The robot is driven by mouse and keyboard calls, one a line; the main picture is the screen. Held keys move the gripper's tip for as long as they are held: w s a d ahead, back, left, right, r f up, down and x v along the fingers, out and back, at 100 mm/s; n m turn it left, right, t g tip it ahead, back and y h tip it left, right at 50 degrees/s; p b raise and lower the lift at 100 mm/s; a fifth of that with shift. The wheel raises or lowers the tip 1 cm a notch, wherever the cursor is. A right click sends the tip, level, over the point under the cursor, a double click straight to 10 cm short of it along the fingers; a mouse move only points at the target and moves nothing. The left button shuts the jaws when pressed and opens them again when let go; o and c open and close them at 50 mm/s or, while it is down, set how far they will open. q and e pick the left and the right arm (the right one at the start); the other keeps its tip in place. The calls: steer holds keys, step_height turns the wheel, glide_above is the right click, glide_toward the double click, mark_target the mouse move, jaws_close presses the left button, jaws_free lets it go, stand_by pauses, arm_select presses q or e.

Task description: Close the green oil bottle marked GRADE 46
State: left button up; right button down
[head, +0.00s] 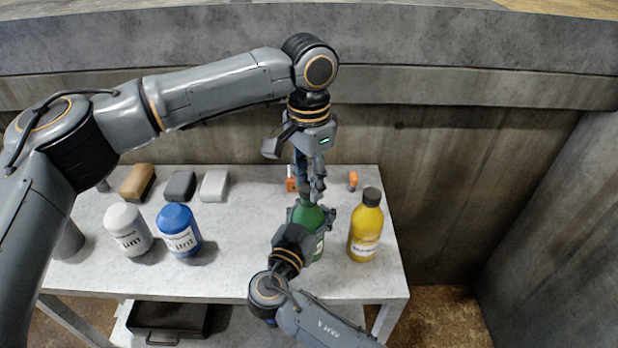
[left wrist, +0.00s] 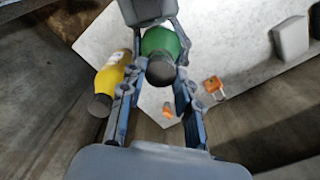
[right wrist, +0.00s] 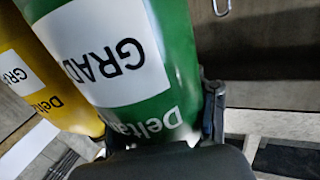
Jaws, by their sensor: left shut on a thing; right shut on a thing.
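The green oil bottle (head: 308,216) stands upright on the table, right of its middle. My right gripper (head: 311,217) is shut around its body. In the right wrist view the green bottle (right wrist: 165,50) shows a white label reading "GRAD"; the number is out of sight. My left gripper (head: 311,188) points down from above, its fingers shut on the dark cap (left wrist: 161,71) at the bottle's top. The cap appears in line with the bottle's mouth in the left wrist view; whether it is seated cannot be told. In the head view the fingers mostly hide it.
A yellow bottle (head: 366,228) with a dark cap stands close on the right. White (head: 127,229) and blue (head: 179,231) bottles stand at left. Brown (head: 138,182), dark (head: 180,186) and light (head: 214,186) blocks lie behind them. Small orange items (head: 353,180) lie near the back edge.

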arm_select(q)
steer(key=shift+f, duration=0.6)
stand_by(0.3)
